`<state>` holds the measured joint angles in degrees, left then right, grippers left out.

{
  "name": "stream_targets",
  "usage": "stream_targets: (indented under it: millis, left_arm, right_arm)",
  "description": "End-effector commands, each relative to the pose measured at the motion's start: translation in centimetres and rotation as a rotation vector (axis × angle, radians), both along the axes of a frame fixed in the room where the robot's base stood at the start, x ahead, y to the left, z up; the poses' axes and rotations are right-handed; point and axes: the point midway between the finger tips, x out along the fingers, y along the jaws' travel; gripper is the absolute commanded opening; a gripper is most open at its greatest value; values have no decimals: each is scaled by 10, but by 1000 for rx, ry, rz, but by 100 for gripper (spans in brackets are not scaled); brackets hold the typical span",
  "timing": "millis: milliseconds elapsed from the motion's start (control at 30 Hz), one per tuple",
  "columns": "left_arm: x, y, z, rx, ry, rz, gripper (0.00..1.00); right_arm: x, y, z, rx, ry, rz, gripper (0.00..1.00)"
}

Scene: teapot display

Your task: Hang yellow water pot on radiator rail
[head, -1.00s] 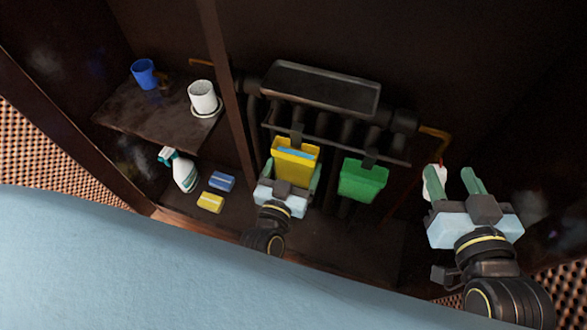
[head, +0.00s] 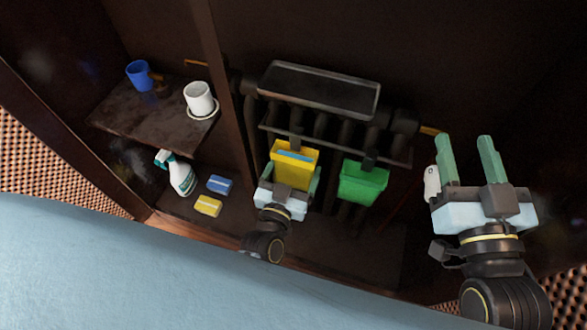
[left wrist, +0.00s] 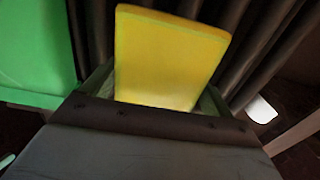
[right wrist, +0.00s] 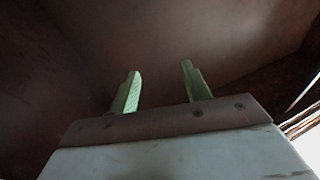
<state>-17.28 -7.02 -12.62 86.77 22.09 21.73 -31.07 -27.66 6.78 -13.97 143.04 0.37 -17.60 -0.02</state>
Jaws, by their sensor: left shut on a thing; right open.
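The yellow water pot (head: 293,172) is an open box with water in it, upright at the front of the radiator. My left gripper (head: 290,184) is shut on it, with one green finger on each side. The yellow pot (left wrist: 165,60) fills the middle of the left wrist view between the fingers (left wrist: 155,95). Its dark hook stands at the radiator rail (head: 335,147); I cannot tell whether it is over the rail. A green pot (head: 362,183) is at the rail to the right. My right gripper (head: 466,160) is open and empty, right of the radiator; its fingers (right wrist: 158,90) show apart.
A dark tray (head: 320,90) tops the radiator. On the left shelf (head: 130,122) are a blue mug (head: 138,75) and a white pot (head: 199,97). Below are a spray bottle (head: 180,174), a blue sponge (head: 219,184) and a yellow sponge (head: 208,206). A white object (head: 431,183) is beside my right gripper.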

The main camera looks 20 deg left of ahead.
Motion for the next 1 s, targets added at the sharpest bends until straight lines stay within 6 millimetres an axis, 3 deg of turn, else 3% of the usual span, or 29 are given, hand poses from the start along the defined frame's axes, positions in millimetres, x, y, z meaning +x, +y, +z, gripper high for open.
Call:
stream_targets:
  millis: [233, 267, 333, 667, 1000]
  left_arm:
    - [1, 0, 1, 0, -3, 1, 68]
    - [1, 0, 1, 0, -3, 1, 90]
    - [1, 0, 1, 0, -3, 1, 99]
    - [-3, 0, 0, 0, 2, 0, 100]
    - [-40, 2, 1, 0, 2, 0, 100]
  right_arm:
    - [0, 0, 1, 1, -2, 0, 48]
    - [0, 0, 1, 1, -2, 0, 48]
    - [0, 0, 1, 0, -2, 1, 48]
    - [0, 0, 0, -3, 10, 0, 48]
    - [-3, -11, -50, -92, 307, -23, 48]
